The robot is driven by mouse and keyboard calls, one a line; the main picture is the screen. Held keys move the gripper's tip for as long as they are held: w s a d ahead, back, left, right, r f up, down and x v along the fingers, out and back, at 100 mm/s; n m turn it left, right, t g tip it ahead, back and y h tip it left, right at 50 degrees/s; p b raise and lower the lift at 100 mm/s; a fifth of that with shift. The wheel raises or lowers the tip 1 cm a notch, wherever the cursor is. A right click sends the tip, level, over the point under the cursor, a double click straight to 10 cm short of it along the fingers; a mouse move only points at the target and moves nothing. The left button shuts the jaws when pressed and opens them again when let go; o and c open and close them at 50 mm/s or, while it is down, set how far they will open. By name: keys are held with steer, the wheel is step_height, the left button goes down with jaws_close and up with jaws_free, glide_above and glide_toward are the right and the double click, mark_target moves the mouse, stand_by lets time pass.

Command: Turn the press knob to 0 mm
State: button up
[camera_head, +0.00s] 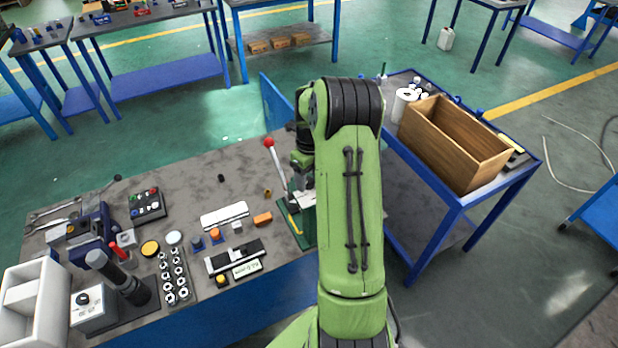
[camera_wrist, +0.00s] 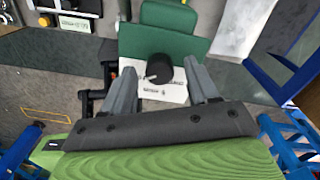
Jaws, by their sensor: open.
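The green press (camera_head: 296,222) stands at the right end of the workbench, with a red-tipped lever (camera_head: 270,146); my arm hides much of it. In the wrist view the press's green body (camera_wrist: 170,40) shows with a round black knob (camera_wrist: 159,69) in front of a white plate (camera_wrist: 165,94). A small pale mark shows at the knob's lower left. The plate's print is too small to read. My gripper (camera_wrist: 160,70) is open, one finger on each side of the knob in the picture. I cannot tell whether either finger touches it.
Left on the workbench (camera_head: 190,180) are a white box with a dial (camera_head: 88,305), a tray of round parts (camera_head: 174,275) and a black button box (camera_head: 147,204). A blue cart (camera_head: 455,208) holding a wooden crate (camera_head: 440,150) stands close on the right.

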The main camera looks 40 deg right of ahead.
steer(key=shift+f, duration=0.25)
steer(key=c, duration=1)
steer(key=shift+c, duration=0.2)
steer(key=shift+n, duration=0.3)
steer(key=n, duration=0.5)
steer(key=shift+n, duration=0.3)
steer(key=n, duration=0.6)
steer(key=shift+b, duration=0.3)
steer(key=n, duration=0.5)
steer(key=shift+r+n, duration=0.1)
steer(key=shift+n, duration=0.2)
steer(key=n, duration=0.5)
steer(key=shift+w+n+h+b, duration=0.1)
steer(key=shift+n+h+b, duration=0.2)
steer(key=shift+n, duration=0.4)
